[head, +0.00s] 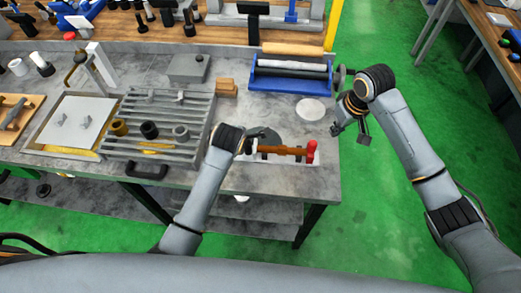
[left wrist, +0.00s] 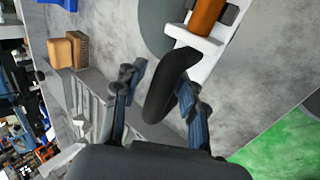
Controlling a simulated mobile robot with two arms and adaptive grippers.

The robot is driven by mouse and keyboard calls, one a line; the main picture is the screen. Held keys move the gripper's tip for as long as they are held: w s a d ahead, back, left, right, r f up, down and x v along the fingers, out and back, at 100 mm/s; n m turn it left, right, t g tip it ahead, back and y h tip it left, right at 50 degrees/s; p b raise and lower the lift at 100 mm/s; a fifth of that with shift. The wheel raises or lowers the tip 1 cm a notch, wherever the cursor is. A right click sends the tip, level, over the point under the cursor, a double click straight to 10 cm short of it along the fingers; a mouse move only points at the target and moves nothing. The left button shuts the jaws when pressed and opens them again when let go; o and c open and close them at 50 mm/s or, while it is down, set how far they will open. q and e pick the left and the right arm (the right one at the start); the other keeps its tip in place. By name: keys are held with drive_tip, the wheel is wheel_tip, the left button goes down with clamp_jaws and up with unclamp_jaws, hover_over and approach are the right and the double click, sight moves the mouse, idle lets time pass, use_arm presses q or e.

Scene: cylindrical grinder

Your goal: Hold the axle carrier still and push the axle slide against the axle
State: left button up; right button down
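The orange-brown axle (head: 282,150) lies on the light-coloured axle carrier (head: 262,159) near the table's front right corner. A red part (head: 312,149) stands at the axle's right end; I cannot tell if it belongs to the axle slide. My left gripper (head: 262,138) is over the carrier's left end. In the left wrist view its open fingers (left wrist: 158,100) straddle a black handle (left wrist: 170,88) beside the white carrier (left wrist: 196,40) and axle (left wrist: 207,14). The left finger is clear of the handle; the right finger is close to it. My right gripper (head: 349,133) is open and empty, beyond the table's right edge.
A slatted grey rack (head: 160,105) with dark rings stands left of the carrier. A blue tray (head: 288,82) with rollers and a white disc (head: 311,109) lie behind it. Wooden blocks (head: 225,86) sit nearby. The green floor (head: 370,215) right of the table is clear.

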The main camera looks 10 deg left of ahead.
use_arm(q)
drive_tip(key=shift+s+f, duration=0.1)
drive_tip(key=v, duration=0.7)
drive_tip(key=shift+s, duration=0.15)
idle(0.6)
